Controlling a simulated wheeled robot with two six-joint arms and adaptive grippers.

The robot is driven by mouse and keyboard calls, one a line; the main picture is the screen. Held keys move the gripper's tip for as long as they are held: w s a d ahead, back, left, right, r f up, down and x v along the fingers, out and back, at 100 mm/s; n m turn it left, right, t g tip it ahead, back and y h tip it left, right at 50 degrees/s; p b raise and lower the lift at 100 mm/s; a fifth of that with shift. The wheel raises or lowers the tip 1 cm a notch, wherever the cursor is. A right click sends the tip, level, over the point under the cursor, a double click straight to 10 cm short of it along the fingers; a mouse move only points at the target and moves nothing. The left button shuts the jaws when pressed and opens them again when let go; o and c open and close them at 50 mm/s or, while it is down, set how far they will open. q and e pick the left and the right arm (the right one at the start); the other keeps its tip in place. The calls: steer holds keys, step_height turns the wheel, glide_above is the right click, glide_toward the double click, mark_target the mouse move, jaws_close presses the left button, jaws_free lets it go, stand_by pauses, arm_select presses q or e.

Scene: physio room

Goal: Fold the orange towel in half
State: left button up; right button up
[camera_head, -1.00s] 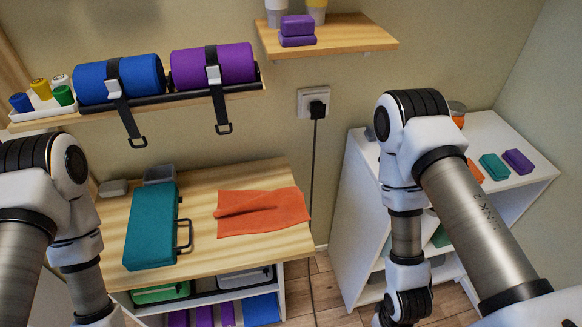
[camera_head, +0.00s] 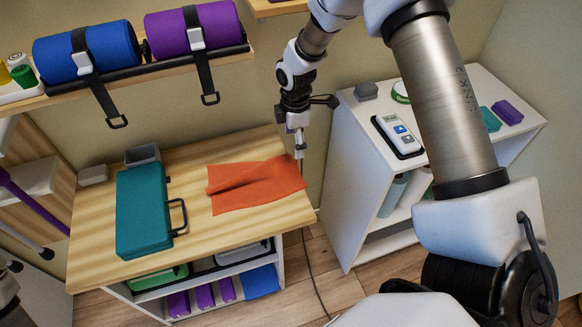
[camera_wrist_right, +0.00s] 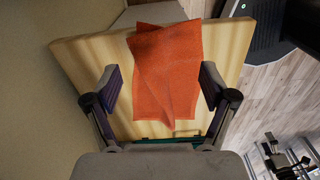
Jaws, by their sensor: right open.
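The orange towel (camera_head: 252,187) lies on the right part of the wooden table top (camera_head: 200,243), with a raised fold or crease running across it. My right gripper (camera_head: 300,150) is above the table's right back edge, just beyond the towel's right end and apart from it. In the right wrist view the towel (camera_wrist_right: 165,80) shows between the fingers of my open, empty right gripper (camera_wrist_right: 157,88), some way below them. My left gripper is not in view; only a bit of arm shows at the lower left.
A teal case (camera_head: 143,210) with a black handle lies left of the towel. A grey box (camera_head: 142,154) stands behind it. A white shelf unit (camera_head: 345,165) stands at the right. A wall shelf with a blue roller (camera_head: 85,52) and a purple roller (camera_head: 195,26) hangs above the table.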

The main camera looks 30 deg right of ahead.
steer(key=b, duration=0.5)
glide_above(295, 174)
steer(key=f, duration=0.5)
steer(key=w+f, duration=0.1)
steer(key=f, duration=0.1)
steer(key=shift+d+f, duration=0.2)
steer(key=shift+f, duration=0.55)
steer(key=shift+f+b, duration=0.8)
steer(key=shift+f, duration=0.65)
steer(key=shift+s+a, duration=0.2)
steer(key=shift+s, duration=0.2)
jaws_close()
